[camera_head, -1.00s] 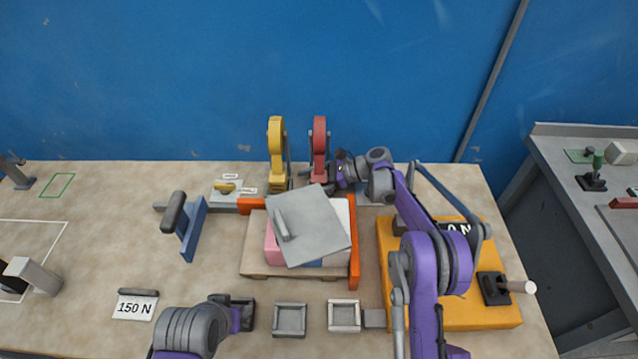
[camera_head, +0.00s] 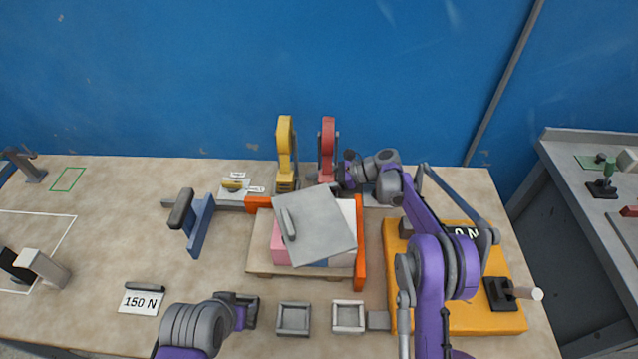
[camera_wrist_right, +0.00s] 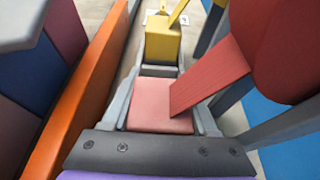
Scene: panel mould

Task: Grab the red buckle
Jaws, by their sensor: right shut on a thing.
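The red buckle (camera_head: 327,148) stands upright at the back of the table, beside a yellow buckle (camera_head: 285,148). My right gripper (camera_head: 340,172) is at its lower part, coming from the right. In the right wrist view the buckle's pale red block (camera_wrist_right: 160,106) sits between the two grey fingers, which are shut on it. Its darker red lever slants up to the right. The yellow buckle shows beyond it (camera_wrist_right: 162,42). My left gripper (camera_head: 243,310) is near the front of the table, away from the buckles; its jaws cannot be made out.
A grey plate (camera_head: 314,225) lies tilted on a stack of coloured blocks, with orange rails (camera_head: 361,265) beside it. A blue clamp-like piece (camera_head: 199,227) stands to the left. Small square trays (camera_head: 293,319) lie in front. A yellow-orange board (camera_head: 455,310) is under my right arm.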

